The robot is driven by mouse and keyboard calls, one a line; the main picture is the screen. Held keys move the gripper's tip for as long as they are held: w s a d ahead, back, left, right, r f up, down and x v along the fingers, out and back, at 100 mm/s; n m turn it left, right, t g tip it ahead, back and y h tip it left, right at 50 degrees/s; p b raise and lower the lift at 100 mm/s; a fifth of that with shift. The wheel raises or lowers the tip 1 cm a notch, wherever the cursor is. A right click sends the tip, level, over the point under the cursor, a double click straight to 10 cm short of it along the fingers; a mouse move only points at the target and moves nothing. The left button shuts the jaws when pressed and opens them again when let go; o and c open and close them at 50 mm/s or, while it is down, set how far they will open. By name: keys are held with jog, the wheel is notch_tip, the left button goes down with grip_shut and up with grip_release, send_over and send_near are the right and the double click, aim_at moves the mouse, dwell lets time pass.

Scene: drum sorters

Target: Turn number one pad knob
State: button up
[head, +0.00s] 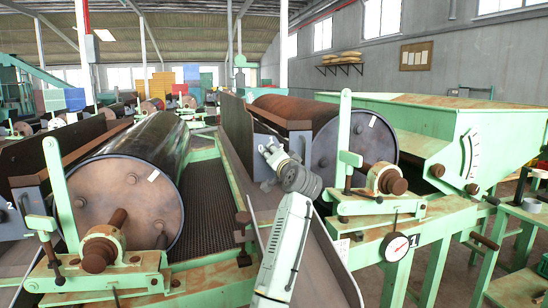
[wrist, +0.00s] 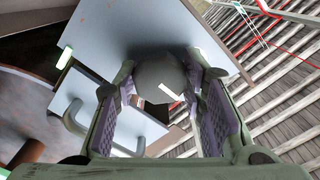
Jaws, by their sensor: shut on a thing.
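The pad knob (wrist: 162,76) is a round grey knob with a white mark, standing on a flat blue-grey plate (wrist: 112,26). My gripper (wrist: 163,90) is around the knob, with one purple-padded finger on each side, shut on it. In the head view my gripper (head: 268,152) is at the front of the plate beside the right-hand drum (head: 355,146). The knob cannot be made out there, behind my fingers. A "1" label (head: 414,241) is on the green frame below that drum.
A round dial gauge (head: 395,247) and a green lever (head: 344,130) stand to the right of my arm. A second large drum (head: 125,195) lies to the left, with a dark mesh walkway between.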

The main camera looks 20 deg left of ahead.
jog(key=o, duration=1.1)
jog(key=shift+o, duration=0.2)
jog(key=v, duration=1.2)
